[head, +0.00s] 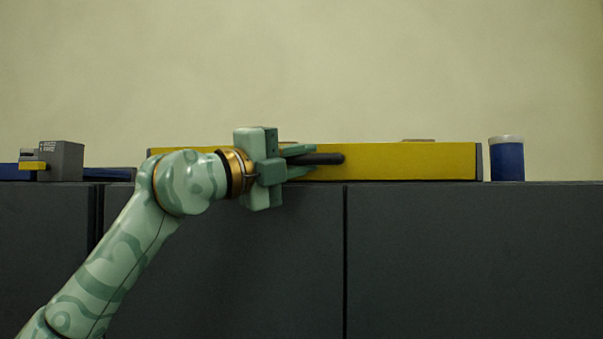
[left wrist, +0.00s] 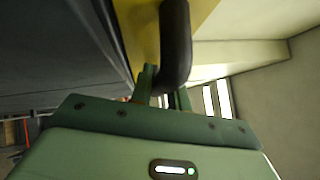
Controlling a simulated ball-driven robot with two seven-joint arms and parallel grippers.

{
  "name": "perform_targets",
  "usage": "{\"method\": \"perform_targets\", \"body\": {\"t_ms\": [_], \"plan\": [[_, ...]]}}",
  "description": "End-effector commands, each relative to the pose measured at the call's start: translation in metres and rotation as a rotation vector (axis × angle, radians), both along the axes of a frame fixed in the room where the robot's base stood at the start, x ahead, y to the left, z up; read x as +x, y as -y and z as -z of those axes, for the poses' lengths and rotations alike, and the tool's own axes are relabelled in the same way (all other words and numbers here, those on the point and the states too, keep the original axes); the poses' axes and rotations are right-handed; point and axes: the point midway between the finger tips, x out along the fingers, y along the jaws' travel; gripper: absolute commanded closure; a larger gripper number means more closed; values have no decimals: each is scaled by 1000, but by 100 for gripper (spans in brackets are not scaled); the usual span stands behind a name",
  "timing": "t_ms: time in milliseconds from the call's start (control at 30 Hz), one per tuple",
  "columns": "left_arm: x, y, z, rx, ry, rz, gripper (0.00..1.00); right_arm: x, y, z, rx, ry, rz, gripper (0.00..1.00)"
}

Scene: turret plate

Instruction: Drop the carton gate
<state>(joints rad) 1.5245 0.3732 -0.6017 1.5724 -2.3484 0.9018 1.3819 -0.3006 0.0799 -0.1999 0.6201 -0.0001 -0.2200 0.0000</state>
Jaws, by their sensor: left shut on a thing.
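The carton gate appears as a long yellow panel (head: 410,161) with grey ends, lying level along the top edge of the dark cabinets in the head view. A black bar handle (head: 325,158) sticks out at its middle. My left gripper (head: 302,160) comes in from the left and is shut on this handle. In the left wrist view the black handle (left wrist: 175,45) passes between the green fingers (left wrist: 162,88), with the yellow panel (left wrist: 140,30) behind it. The gripper and wrist hide part of the panel's left half. My right gripper is not in view.
Dark grey cabinet fronts (head: 450,260) fill the space below the panel. A blue cylinder with a pale top (head: 507,160) stands just right of the panel. A grey box-shaped device (head: 62,160) sits at the left on the ledge. The wall behind is bare.

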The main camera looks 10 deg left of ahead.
Motion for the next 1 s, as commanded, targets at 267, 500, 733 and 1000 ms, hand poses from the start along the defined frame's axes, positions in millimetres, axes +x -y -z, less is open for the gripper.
{"method": "perform_targets", "body": {"t_ms": [267, 500, 733, 1000], "plan": [[-4, 1, 19, -2, 200, 2, 100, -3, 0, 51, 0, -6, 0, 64], [-7, 0, 22, -1, 361, 0, 100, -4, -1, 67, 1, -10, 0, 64], [-9, 0, 23, -1, 459, 0, 100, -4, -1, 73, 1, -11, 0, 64], [-10, 0, 24, 0, 499, -2, 100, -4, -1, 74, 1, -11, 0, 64]]}}
